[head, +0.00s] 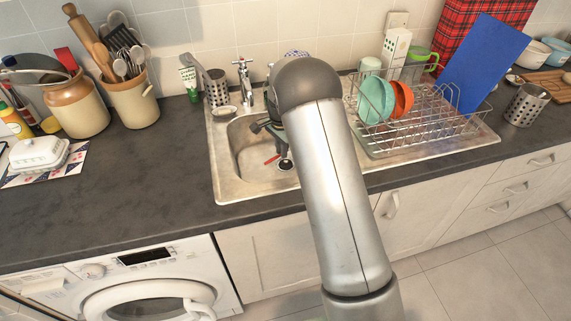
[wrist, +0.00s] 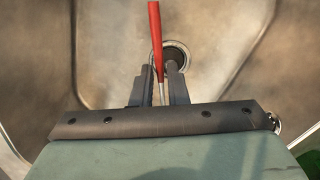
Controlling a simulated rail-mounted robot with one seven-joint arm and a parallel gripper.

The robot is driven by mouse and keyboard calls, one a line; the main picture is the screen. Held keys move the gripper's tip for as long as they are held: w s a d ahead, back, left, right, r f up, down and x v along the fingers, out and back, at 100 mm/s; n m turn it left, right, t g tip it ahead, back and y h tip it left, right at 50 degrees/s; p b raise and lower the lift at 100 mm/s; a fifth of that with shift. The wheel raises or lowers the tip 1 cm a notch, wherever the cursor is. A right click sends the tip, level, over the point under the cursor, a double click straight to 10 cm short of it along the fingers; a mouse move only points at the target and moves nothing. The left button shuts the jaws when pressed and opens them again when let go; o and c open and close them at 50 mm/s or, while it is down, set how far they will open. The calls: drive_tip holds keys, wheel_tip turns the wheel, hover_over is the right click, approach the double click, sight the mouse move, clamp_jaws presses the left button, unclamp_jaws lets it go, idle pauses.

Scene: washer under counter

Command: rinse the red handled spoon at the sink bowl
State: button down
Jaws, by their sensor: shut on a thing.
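The red handled spoon (wrist: 154,32) shows in the wrist view as a red handle rising from between the fingers of my gripper (wrist: 159,76), with a thin metal part below it. My gripper is shut on it. In the head view a short piece of the red handle (head: 271,160) shows inside the sink bowl (head: 239,170), beside my gripper (head: 283,160). The dark round drain (wrist: 177,54) lies beyond the fingertips in the wrist view. The tap (head: 243,82) stands at the back of the sink. My arm hides the right part of the bowl, and the spoon's head is not clear.
A wire dish rack (head: 420,128) with plates and a blue board (head: 487,62) stands right of the sink. A green bottle (head: 190,80) and a perforated metal holder (head: 216,88) stand behind the sink. The dark counter (head: 140,170) to the left is mostly clear.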

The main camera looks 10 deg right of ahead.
wheel_tip(320, 180, up, 11)
drive_tip(key=p, duration=0.5)
drive_tip(key=shift+r+p, duration=0.15)
drive_tip(key=shift+p, duration=0.2)
drive_tip(key=shift+r, duration=0.1)
idle(2.1)
wheel_tip(320, 180, up, 4)
drive_tip(key=shift+f+p, duration=0.1)
drive_tip(key=shift+p, duration=1.05)
drive_tip(key=shift+f, duration=0.1)
